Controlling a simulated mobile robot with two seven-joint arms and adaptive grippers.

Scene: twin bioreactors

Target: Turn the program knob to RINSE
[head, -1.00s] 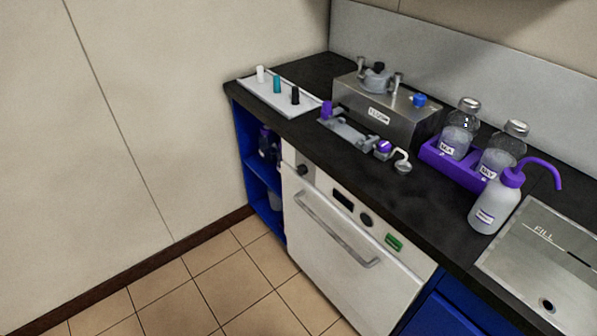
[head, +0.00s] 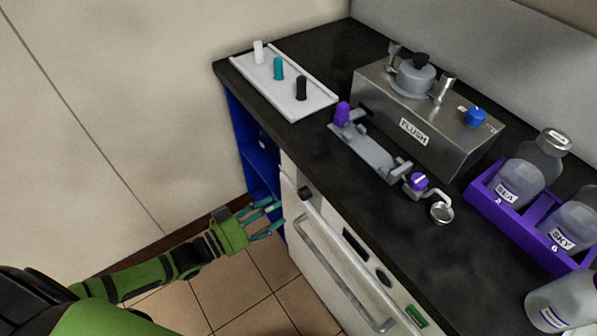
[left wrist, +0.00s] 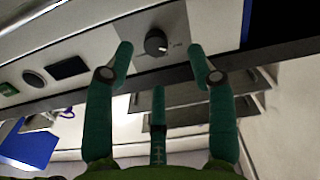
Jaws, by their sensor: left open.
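The program knob (head: 306,194) is a small black dial at the left end of the white washer's (head: 335,262) top front panel. In the left wrist view the knob (left wrist: 156,42) sits on a grey plate with small markings too blurred to read. A light pointer line on it aims toward the lower right of that picture. My green left gripper (head: 272,214) is open and empty, just left of and below the knob in the head view. In the left wrist view its teal fingers (left wrist: 161,55) are spread to either side of the knob, apparently without touching it.
The panel also has a dark display (head: 356,242), a round button (head: 383,278) and a green switch (head: 416,316). A handle bar (head: 340,275) runs below. The black counter (head: 290,135) overhangs with bottles and a FLUSH unit (head: 425,115). A blue open cabinet (head: 250,150) adjoins on the left.

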